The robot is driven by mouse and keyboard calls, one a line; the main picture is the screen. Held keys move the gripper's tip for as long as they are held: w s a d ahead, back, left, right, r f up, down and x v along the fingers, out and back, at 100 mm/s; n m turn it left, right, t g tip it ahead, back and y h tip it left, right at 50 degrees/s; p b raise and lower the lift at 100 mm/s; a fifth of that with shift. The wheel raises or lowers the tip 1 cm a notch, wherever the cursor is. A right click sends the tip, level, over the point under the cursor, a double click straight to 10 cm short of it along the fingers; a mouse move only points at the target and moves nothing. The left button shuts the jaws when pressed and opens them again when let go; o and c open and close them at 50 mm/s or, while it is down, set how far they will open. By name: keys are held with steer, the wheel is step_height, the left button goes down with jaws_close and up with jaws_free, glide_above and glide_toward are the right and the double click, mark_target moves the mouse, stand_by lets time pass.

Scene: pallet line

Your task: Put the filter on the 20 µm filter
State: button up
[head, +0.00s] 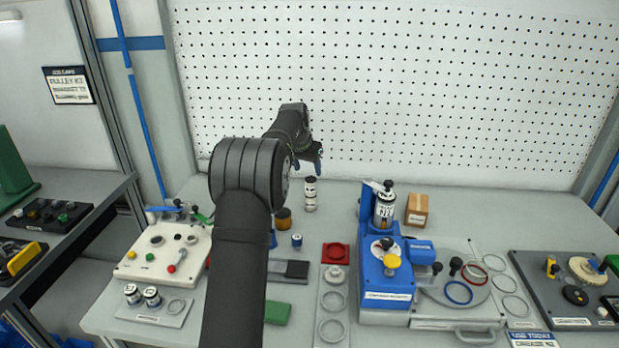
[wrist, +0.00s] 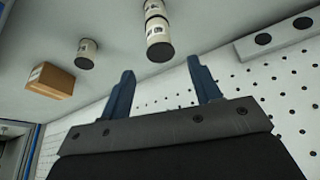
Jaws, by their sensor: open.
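A stack of short white-labelled cylinders with dark ends (head: 310,194) stands upright on the bench near the pegboard. It also shows at the top of the wrist view (wrist: 157,32). The labels are too small to read, so I cannot tell which filter is 20 µm. My gripper (head: 310,168) is just above the stack in the head view, partly hidden by my own arm. In the wrist view my gripper (wrist: 163,88) is open, with nothing between its blue fingers, and the stack lies beyond them, apart.
A blue press (head: 385,270) holds a labelled canister (head: 384,208). An amber jar (head: 283,218) and a small blue jar (head: 297,240) stand near the stack. Two labelled jars (head: 141,295) sit front left. A plate with rings (head: 333,305) lies in front.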

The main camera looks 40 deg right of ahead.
mark_target(312, 178)
steer(key=shift+v, duration=1.5)
steer(key=shift+f, duration=0.1)
steer(key=x, duration=1.2)
steer(key=shift+w+f, duration=0.1)
step_height(312, 178, up, 3)
steer(key=shift+r, duration=0.55)
